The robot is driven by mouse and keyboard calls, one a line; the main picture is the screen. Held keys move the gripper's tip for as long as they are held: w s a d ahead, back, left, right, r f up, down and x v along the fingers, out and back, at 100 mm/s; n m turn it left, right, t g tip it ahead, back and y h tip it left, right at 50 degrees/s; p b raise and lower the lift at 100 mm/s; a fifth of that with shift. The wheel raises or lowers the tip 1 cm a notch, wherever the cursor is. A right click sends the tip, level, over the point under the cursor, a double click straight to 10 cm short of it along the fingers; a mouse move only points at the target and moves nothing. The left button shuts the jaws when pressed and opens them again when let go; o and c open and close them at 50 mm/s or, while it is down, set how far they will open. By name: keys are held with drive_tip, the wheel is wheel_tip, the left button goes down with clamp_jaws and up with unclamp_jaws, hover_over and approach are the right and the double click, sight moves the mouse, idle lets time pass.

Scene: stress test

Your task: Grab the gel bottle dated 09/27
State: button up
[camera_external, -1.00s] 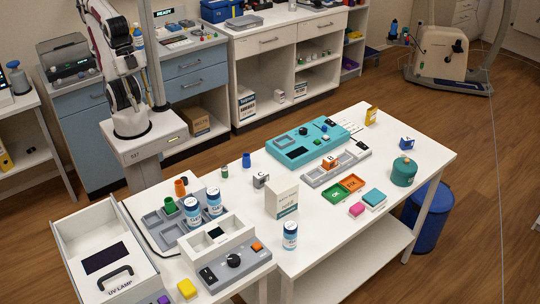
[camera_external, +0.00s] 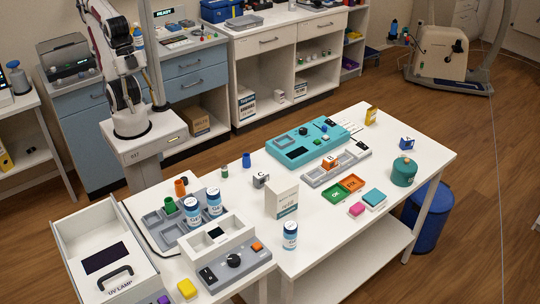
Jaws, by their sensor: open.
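Three white bottles with blue bands and labels that seem to read "Gel" are in view. Two stand upright side by side in the grey compartment tray (camera_external: 152,221): the left gel bottle (camera_external: 192,212) and the right gel bottle (camera_external: 214,203). The third gel bottle (camera_external: 290,236) stands upright on the white table, near its front edge. The dates on the labels are too small to read. My arm rises at the upper left, behind the table, and runs out at the top edge. I cannot make out my gripper in this view.
A white carton (camera_external: 282,199) stands just behind the third bottle. A grey control box (camera_external: 232,264) is left of that bottle, with a white open holder (camera_external: 216,238) behind it. The UV lamp box (camera_external: 108,258) is at far left. Bare table lies right of the bottle.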

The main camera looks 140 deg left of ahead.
drive_tip(key=w+a+n+t+y, duration=0.1)
drive_tip(key=w+a+t, duration=0.15)
drive_tip(key=w, duration=1.45)
drive_tip(key=w+a+t, duration=0.2)
drive_tip(key=w+a, duration=0.1)
drive_tip(key=w, duration=1.3)
drive_tip(key=w+a+f+n+t, duration=0.1)
drive_tip(key=w+a+f, duration=0.2)
drive_tip(key=w, duration=0.3)
drive_tip(key=w+a+f, duration=0.2)
drive_tip(key=w+f, duration=0.2)
drive_tip(key=w, duration=0.2)
drive_tip(key=t+y, duration=0.2)
approach(290, 236)
wheel_tip(290, 236, up, 3)
drive_tip(key=w+a, duration=0.3)
drive_tip(key=shift+d+f+n, duration=0.1)
drive_tip(key=shift+d+n, duration=0.1)
drive_tip(key=shift+n, duration=0.1)
drive_tip(key=shift+f, duration=2.9)
drive_tip(key=shift+f, duration=0.1)
